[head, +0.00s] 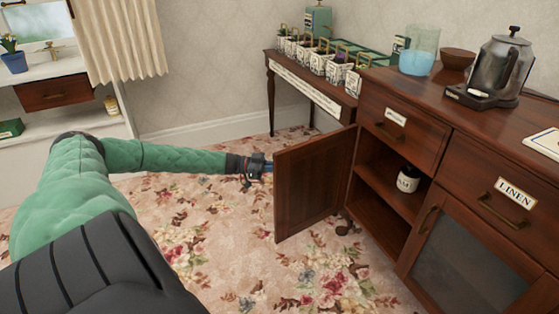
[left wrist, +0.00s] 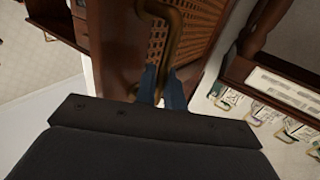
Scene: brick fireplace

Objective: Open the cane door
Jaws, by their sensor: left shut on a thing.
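The cane door (head: 312,188) stands swung wide open from the left end of the dark wooden cabinet (head: 385,215). The head view shows its plain brown inner face; the cane weave (left wrist: 190,40) on its outer face shows in the left wrist view. My left gripper (head: 264,169) is at the door's free edge on the outer side. In the left wrist view its blue fingers (left wrist: 163,90) are shut around the curved brass handle (left wrist: 172,30). The handle is hidden behind the door in the head view. My right gripper is in neither view.
A side table (head: 308,92) with several labelled pots stands behind the door. A kettle (head: 498,65) and a glass jar (head: 419,52) stand on the cabinet. The floral carpet (head: 215,235) left of the door is clear.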

